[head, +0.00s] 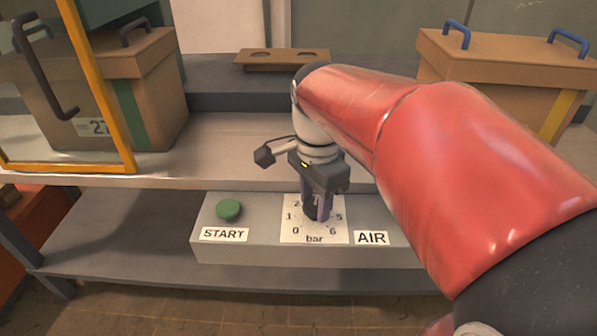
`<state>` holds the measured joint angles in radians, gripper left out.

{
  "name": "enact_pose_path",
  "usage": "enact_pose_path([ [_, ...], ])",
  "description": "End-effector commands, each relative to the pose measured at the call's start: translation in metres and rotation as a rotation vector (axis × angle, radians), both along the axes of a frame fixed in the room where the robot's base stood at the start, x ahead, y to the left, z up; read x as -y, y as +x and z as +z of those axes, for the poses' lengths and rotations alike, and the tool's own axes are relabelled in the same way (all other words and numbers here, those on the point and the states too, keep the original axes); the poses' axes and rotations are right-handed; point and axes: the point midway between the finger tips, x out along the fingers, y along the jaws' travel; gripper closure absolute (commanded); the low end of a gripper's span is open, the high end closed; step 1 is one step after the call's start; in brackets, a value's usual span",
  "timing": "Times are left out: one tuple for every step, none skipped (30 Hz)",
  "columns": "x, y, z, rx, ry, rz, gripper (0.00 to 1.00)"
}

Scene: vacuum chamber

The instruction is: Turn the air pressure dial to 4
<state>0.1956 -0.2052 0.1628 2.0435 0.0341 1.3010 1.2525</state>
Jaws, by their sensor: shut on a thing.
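The air pressure dial has a white face (299,233) on top of the grey control box (212,247), with the numbers 0, 1, 2, 5 and 6 and the word "bar" showing. My gripper (317,212) points down onto it, its purple fingers shut on the dark dial knob (310,212) at the middle of the face. The gripper hides the upper part of the face, so the 3 and 4 are not seen, and where the knob points cannot be told. An AIR label (371,238) is to the right of the dial.
A green START button (228,210) stands left of the dial on the same box. The white shelf edge (230,183) runs just behind the box. A yellow-framed glass door (101,90) is at the left. A cardboard box (490,72) stands at the back right.

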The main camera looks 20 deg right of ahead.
Motion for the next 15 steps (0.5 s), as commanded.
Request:
enact_pose_path([
  [0.0002,0.0001,0.001,0.0,0.0,-0.043,0.83],
  [0.0001,0.0,0.001,0.0,0.0,-0.071,0.83],
  [0.0001,0.0001,0.001,0.001,0.0,-0.108,0.83],
  [0.0,0.0001,0.001,0.001,0.0,-0.136,0.83],
  [-0.0002,0.0002,0.001,0.001,0.0,-0.164,0.83],
  [-0.0002,0.0002,0.0009,0.001,0.0,-0.199,0.83],
  [-0.0002,0.0002,0.0009,0.001,0.0,-0.226,0.83],
  [-0.0002,0.0002,0.0009,0.001,0.0,-0.253,0.83],
  [-0.0001,0.0002,0.0008,0.001,0.0,-0.286,0.83],
  [-0.0001,0.0002,0.0008,0.001,0.0,-0.31,0.83],
  [-0.0001,0.0002,0.0007,0.001,0.0,-0.333,0.83],
  [-0.0001,0.0002,0.0007,0.001,0.0,-0.362,0.83],
  [-0.0001,0.0003,0.0007,0.001,0.001,-0.384,0.83],
  [-0.0001,0.0003,0.0006,0.001,0.001,-0.404,0.83],
  [-0.0002,0.0003,0.0006,0.001,0.001,-0.428,0.83],
])
